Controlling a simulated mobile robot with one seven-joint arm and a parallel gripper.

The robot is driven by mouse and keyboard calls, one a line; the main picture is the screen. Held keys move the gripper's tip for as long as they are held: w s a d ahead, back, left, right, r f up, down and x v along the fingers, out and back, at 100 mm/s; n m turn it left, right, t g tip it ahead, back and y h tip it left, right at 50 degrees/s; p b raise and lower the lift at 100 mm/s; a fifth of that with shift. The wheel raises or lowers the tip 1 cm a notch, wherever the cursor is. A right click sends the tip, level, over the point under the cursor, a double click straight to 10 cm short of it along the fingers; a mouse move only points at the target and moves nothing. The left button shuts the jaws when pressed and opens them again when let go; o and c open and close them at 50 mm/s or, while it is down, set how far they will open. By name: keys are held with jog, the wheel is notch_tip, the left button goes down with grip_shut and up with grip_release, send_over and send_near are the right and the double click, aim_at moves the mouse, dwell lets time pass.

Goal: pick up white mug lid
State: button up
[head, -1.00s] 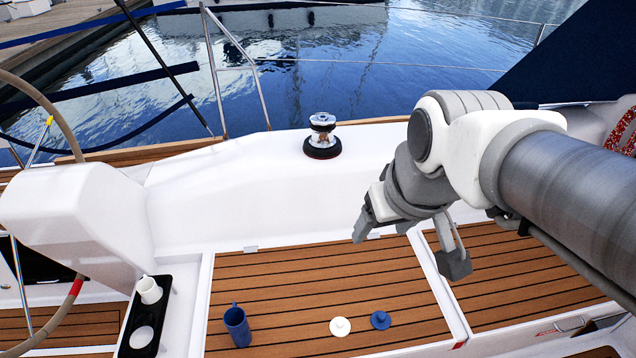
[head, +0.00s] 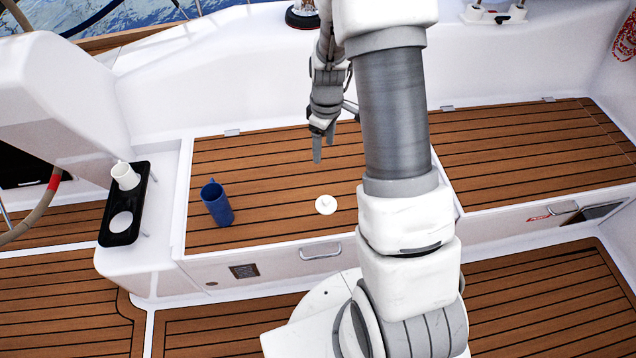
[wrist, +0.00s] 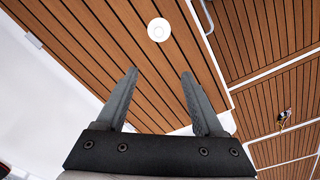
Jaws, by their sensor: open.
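The white mug lid (head: 326,204) is a small round disc with a knob, lying on the teak bench seat near its front edge. It also shows in the wrist view (wrist: 159,29), beyond my fingertips and between their lines. My gripper (head: 321,146) is open and empty, above the seat and behind the lid in the head view. In the wrist view the two fingers of my gripper (wrist: 160,82) stand wide apart with nothing between them. The lid is clear of both fingers.
A blue mug (head: 216,203) stands on the seat left of the lid. A white mug (head: 125,176) sits in a black holder (head: 121,239) farther left. My arm covers part of the seat right of the lid. A metal handle (head: 320,252) is on the bench front below.

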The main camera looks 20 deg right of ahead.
jog(key=n+b, duration=0.1)
jog(key=b, duration=0.4)
send_over(327, 199)
jog(key=shift+g, duration=0.3)
jog(key=f, duration=1.8)
jog(key=shift+s+a, duration=0.15)
jog(key=shift+s, duration=0.05)
notch_tip(327, 199, down, 6)
jog(key=shift+w+f+b, duration=0.1)
jog(key=shift+f+b, duration=0.1)
jog(key=shift+b, duration=0.95)
grip_shut()
